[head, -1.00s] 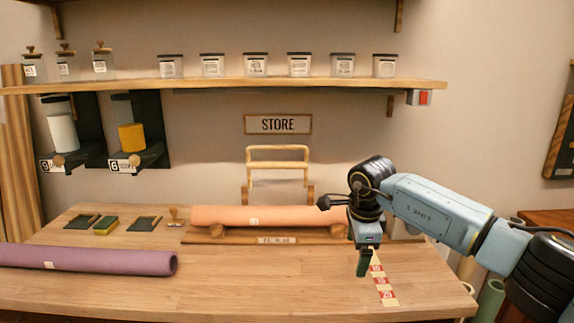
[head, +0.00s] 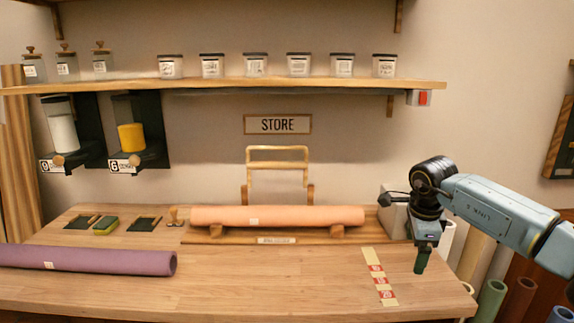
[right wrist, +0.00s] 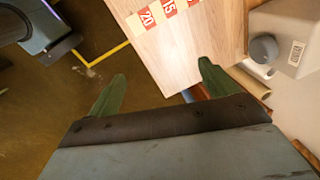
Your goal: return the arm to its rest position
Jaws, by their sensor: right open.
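My right arm comes in from the right in the head view. Its gripper (head: 421,262) points down over the right end of the wooden table (head: 230,285), above the surface. In the right wrist view the two green fingers of the right gripper (right wrist: 160,88) stand wide apart with nothing between them. The table corner (right wrist: 185,60) and the floor (right wrist: 60,110) lie beyond them. My left gripper is not in view.
A strip with red number marks (head: 380,279) lies left of the gripper. A peach roll (head: 277,216) rests on a wooden stand, and a purple roll (head: 90,262) lies at front left. Rolls (head: 489,301) stand right of the table. A shelf (head: 300,83) holds several jars.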

